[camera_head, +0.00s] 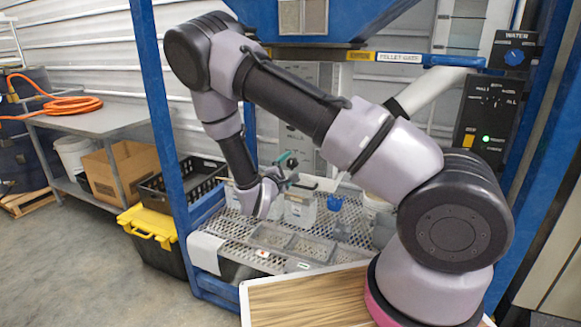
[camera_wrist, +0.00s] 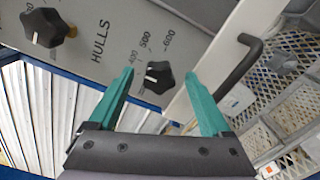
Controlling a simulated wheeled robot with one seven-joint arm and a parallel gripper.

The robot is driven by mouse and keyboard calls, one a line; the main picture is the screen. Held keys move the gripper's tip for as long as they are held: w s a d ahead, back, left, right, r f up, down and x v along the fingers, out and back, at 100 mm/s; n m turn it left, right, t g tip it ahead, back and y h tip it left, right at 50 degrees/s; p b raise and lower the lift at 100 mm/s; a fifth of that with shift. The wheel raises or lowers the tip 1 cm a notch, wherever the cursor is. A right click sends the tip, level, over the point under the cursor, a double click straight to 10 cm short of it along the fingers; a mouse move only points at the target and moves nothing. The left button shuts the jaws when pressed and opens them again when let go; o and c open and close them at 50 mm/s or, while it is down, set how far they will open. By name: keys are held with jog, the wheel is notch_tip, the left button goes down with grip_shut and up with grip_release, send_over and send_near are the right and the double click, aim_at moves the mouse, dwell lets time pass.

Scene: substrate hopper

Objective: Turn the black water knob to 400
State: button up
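In the wrist view a black lobed knob (camera_wrist: 157,78) with a white mark on its left side sits on a grey panel. The numbers 400, 500 and 600 curve above it. My gripper (camera_wrist: 160,72) is open, with a teal finger on each side of the knob in this view; contact cannot be told. A second black knob (camera_wrist: 45,27) is at the upper left, beside the word HULLS. No WATER label shows in the wrist view. In the head view my gripper (camera_head: 288,168) is over the mesh table. There, the label WATER is above a blue knob (camera_head: 514,57) at the upper right.
A black bent handle (camera_wrist: 240,66) is right of the knob. The mesh table (camera_head: 225,226) holds clear bins (camera_head: 300,208) and a blue cup (camera_head: 335,202). A blue post (camera_head: 160,110) and a control box (camera_head: 488,115) flank my arm. A wooden board (camera_head: 300,300) is in front.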

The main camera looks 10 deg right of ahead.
jog(key=v, duration=1)
jog(key=shift+s+a, duration=0.15)
jog(key=shift+s, duration=0.2)
